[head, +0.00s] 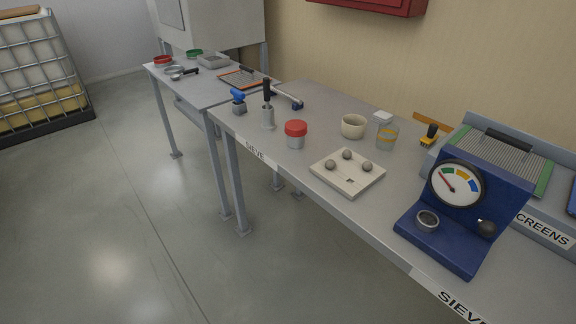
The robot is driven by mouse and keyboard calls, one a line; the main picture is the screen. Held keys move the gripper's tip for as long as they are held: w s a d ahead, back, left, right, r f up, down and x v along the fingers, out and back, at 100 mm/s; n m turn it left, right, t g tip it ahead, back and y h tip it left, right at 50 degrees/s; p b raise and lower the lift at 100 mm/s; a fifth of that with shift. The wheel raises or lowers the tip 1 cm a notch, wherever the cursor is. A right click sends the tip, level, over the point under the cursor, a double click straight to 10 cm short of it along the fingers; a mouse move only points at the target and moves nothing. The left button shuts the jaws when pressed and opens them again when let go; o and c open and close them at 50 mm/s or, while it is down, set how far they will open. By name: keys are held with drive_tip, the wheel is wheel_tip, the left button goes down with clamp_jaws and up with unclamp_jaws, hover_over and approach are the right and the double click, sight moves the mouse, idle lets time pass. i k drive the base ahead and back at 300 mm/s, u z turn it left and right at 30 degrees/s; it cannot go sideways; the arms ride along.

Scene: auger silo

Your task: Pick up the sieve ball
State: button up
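Three small grey balls sit on a cream square tray (360,186) on the grey table in the head view: a left ball (330,164), a back ball (347,154) and a right ball (367,166). A dark square hollow near the tray's front corner holds no ball. I cannot tell which of the balls is the sieve ball. A dark round ball or knob (487,228) shows on the blue gauge device (470,210); I cannot tell which it is. My gripper is not in view.
A metal tool with a black handle (267,108) stands farther left. The screens rack (546,219) is at right.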

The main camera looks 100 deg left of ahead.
sight(330, 164)
drive_tip(key=u, duration=3.6)
drive_tip(key=k, duration=1.3)
drive_tip(key=u, duration=0.7)
drive_tip(key=i, duration=1.25)
drive_tip(key=z, duration=0.3)
drive_tip(key=i, duration=1.25)
drive_tip(key=z, duration=1.6)
drive_tip(key=i, duration=0.9)
drive_tip(key=z, duration=0.8)
